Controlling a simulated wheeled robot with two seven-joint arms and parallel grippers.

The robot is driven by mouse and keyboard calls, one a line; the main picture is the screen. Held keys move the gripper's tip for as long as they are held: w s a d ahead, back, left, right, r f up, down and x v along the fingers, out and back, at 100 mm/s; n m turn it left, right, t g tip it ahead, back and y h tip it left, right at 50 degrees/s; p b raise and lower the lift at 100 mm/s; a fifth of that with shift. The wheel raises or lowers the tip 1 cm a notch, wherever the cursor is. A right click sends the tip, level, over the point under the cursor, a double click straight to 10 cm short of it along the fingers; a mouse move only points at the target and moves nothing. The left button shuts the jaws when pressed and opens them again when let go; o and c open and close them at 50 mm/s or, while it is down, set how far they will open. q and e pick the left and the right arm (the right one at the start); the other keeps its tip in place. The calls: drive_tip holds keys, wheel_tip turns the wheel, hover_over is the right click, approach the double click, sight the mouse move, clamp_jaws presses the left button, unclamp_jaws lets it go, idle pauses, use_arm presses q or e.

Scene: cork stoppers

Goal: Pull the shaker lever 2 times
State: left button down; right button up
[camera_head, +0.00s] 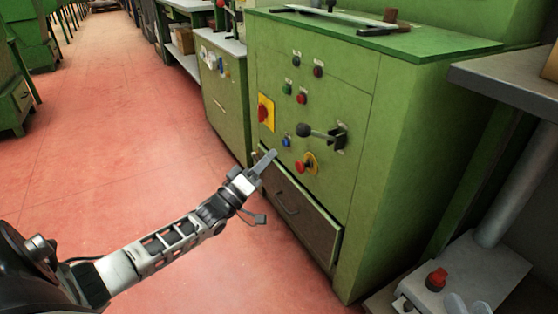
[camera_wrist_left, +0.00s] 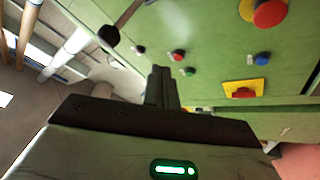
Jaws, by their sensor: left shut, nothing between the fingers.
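The shaker lever (camera_head: 318,133) is a short metal rod with a black ball knob, on the front of a green machine cabinet (camera_head: 405,150). It points left from a black bracket and lies roughly level. In the left wrist view, a black ball on a dark rod, apparently the lever (camera_wrist_left: 108,35), is at the upper left. My left gripper (camera_head: 268,157) is shut and empty, below and left of the knob and apart from it. Its closed fingers (camera_wrist_left: 160,75) also show in the left wrist view. My right gripper is not in view.
A red knob on a yellow plate (camera_head: 306,163) sits below the lever, near a blue button (camera_head: 286,141). A red emergency stop (camera_head: 264,112) is to the left. A dark drawer front (camera_head: 300,212) is below. The red floor (camera_head: 120,150) is clear at left.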

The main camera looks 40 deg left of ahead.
use_arm(q)
drive_tip(key=s+d+f, duration=0.1)
drive_tip(key=s+f, duration=0.2)
drive_tip(key=f, duration=0.5)
drive_tip(key=shift+f+b, duration=0.3)
use_arm(e)
drive_tip(key=shift+w+d+r+t, duration=0.1)
drive_tip(key=shift+w+r+t, duration=0.3)
drive_tip(key=shift+r, duration=0.1)
drive_tip(key=shift+n, duration=0.3)
